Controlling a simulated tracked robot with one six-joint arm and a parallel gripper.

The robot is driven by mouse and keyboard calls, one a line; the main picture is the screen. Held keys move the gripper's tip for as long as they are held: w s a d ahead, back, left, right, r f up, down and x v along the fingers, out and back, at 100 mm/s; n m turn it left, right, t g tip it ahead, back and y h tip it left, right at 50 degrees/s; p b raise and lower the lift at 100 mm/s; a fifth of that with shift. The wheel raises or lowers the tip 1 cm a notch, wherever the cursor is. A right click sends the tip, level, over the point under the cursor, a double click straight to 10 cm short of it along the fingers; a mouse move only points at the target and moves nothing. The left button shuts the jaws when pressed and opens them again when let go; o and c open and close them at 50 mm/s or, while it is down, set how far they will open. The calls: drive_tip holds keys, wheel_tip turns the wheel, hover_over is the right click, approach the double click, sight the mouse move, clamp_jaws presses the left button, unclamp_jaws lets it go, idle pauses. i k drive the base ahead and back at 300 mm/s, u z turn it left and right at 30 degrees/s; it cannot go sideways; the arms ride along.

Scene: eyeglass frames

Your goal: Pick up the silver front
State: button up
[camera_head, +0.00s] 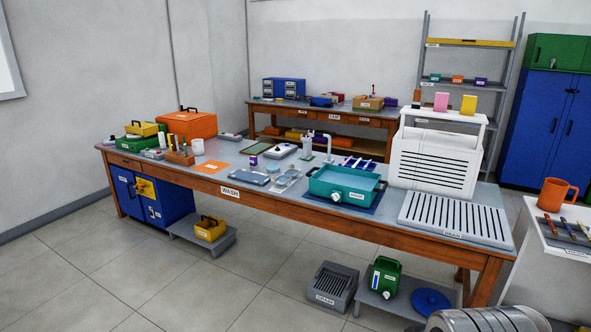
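I cannot pick out a silver eyeglass front in this view; small parts on the bench are too small to tell apart. The long wooden workbench (330,213) labelled WASH stands across the middle. On its middle lie a clear grey tray (253,178) and small flat pieces (284,181).
A white slotted rack (432,162) and a grey drain board (455,220) fill the bench's right end. Orange and green toolboxes (190,124) crowd its left end. A white side table (562,245) with an orange mug (556,194) stands at far right. Open tiled floor (180,280) lies in front.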

sight(283, 179)
drive_tip(key=u, duration=0.15)
drive_tip(key=i, duration=1.7)
drive_tip(key=u, duration=0.45)
drive_tip(key=i, duration=0.95)
drive_tip(key=u, duration=0.45)
drive_tip(key=i, duration=1.2)
drive_tip(key=u, duration=0.25)
